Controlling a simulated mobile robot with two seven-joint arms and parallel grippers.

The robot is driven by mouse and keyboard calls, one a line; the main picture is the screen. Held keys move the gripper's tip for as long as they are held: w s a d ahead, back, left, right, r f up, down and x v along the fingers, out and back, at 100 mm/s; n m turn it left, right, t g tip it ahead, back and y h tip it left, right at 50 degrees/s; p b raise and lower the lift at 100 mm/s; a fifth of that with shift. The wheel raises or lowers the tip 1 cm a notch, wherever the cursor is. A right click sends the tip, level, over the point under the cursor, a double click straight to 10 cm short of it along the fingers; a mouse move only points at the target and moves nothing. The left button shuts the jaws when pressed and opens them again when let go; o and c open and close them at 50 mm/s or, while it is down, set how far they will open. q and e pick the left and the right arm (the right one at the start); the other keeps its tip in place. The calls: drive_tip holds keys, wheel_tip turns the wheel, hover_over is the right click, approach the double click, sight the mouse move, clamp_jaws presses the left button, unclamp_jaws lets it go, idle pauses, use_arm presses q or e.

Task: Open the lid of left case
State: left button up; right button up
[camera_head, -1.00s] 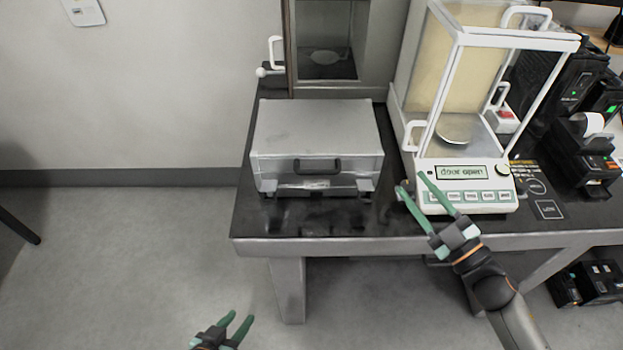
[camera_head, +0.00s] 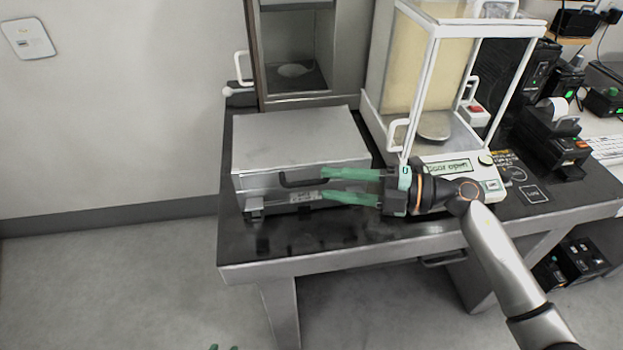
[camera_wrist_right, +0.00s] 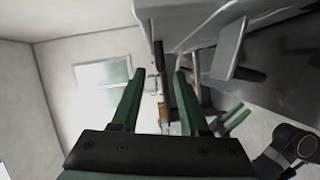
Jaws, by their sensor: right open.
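A closed silver case (camera_head: 300,140) with a dark handle (camera_head: 290,182) on its front sits at the left of the black table. It also shows close up in the right wrist view (camera_wrist_right: 190,20). My right gripper (camera_head: 325,184) is open, its green fingers pointing left in front of the case's front face, near the handle and the right latch area. The fingers hide the right part of the front. I see nothing between the fingers. Only the green fingertips of my left gripper (camera_head: 224,347) show at the bottom edge, too little to tell its state.
A glass-fronted cabinet (camera_head: 300,50) stands behind the case. A printer (camera_head: 550,135) is farther right. The table's front edge (camera_head: 330,262) is clear.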

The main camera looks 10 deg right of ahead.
sight(320, 183)
drive_tip(key=shift+x, duration=2.4)
clamp_jaws()
